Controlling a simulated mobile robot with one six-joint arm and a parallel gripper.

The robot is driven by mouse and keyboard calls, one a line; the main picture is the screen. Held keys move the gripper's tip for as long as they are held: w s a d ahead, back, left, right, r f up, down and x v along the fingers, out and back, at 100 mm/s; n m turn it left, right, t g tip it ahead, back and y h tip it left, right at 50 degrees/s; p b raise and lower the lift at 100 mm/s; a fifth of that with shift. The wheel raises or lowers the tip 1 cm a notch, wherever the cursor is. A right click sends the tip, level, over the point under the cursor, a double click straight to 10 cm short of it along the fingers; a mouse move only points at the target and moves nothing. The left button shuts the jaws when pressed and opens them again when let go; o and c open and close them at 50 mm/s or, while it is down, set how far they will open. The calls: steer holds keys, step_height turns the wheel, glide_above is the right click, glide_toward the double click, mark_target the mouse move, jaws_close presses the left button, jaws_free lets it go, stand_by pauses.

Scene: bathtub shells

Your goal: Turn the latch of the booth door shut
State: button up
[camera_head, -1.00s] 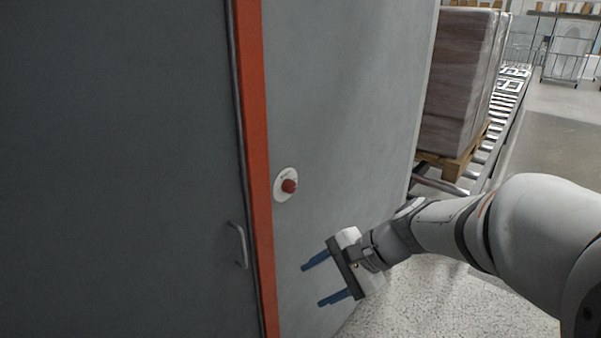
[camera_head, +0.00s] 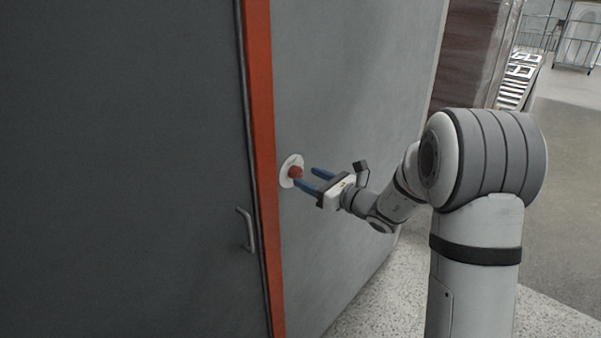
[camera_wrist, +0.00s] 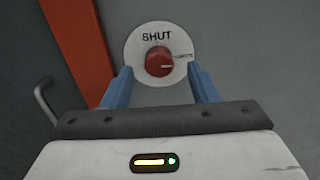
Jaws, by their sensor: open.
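The latch is a red round knob (camera_head: 295,172) on a white round plate (camera_head: 286,178), set in the grey wall just right of the orange door frame. In the wrist view the knob (camera_wrist: 159,62) carries a pale line pointing right, toward a small mark on the plate (camera_wrist: 137,50). The word SHUT stands at the plate's top. My gripper (camera_head: 308,178) is open, its blue fingers pointing at the plate. In the wrist view the fingers (camera_wrist: 161,85) stand either side below the knob. I cannot tell whether they touch anything. The dark grey booth door (camera_head: 120,150) appears closed.
The door has a grey bar handle (camera_head: 247,230), left of the orange frame (camera_head: 262,130). The grey wall (camera_head: 360,100) is flat and bare around the plate. A wrapped pallet load (camera_head: 470,60) and a roller conveyor (camera_head: 515,85) stand behind at right. Speckled floor (camera_head: 375,295) is open.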

mark_target(299, 174)
steer(key=shift+p+x, duration=0.3)
steer(key=shift+x, duration=1.3)
steer(key=shift+c, duration=0.3)
steer(key=c, duration=0.9)
